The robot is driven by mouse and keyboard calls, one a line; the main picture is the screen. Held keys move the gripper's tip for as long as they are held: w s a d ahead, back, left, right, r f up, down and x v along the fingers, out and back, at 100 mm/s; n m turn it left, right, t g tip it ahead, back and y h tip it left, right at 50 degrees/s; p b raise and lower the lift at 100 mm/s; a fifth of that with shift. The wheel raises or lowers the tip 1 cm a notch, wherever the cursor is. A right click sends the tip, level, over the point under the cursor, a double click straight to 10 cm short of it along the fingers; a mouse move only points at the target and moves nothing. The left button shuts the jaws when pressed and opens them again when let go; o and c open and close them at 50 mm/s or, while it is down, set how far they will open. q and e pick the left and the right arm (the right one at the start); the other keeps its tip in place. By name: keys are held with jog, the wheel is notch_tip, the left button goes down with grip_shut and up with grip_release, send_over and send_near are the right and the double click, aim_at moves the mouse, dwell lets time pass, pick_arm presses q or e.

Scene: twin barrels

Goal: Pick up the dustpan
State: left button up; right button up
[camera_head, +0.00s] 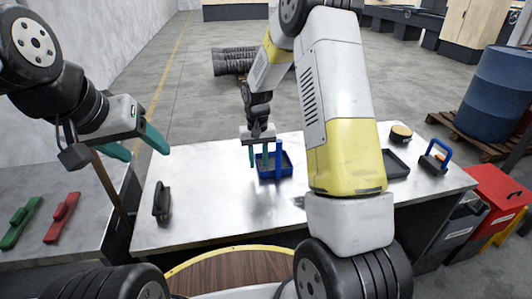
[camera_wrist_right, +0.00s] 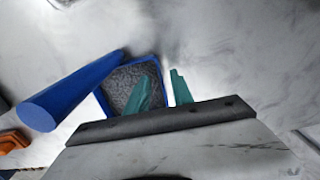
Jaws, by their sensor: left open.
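The blue dustpan (camera_head: 289,171) lies on the metal table, with a blue handle (camera_head: 279,158) rising from it. In the right wrist view its grey-lined pan (camera_wrist_right: 118,85) and thick blue handle (camera_wrist_right: 68,92) are left of and partly behind the fingers. My right gripper (camera_head: 259,158) is over the pan's left part, fingers down and apart; the handle is to their right in the head view. The fingers (camera_wrist_right: 164,90) hold nothing; whether they touch the pan is unclear. My left gripper (camera_head: 137,146) is open and empty above the left table edge.
A black-handled tool (camera_head: 162,201) lies at the table's left. A dark tray (camera_head: 395,163), a blue-handled item (camera_head: 435,158) and a round tin (camera_head: 400,133) are at the right. Red (camera_head: 62,218) and green (camera_head: 21,223) tools lie on the left side table.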

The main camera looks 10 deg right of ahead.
jog(key=shift+f, duration=1.4)
grip_shut()
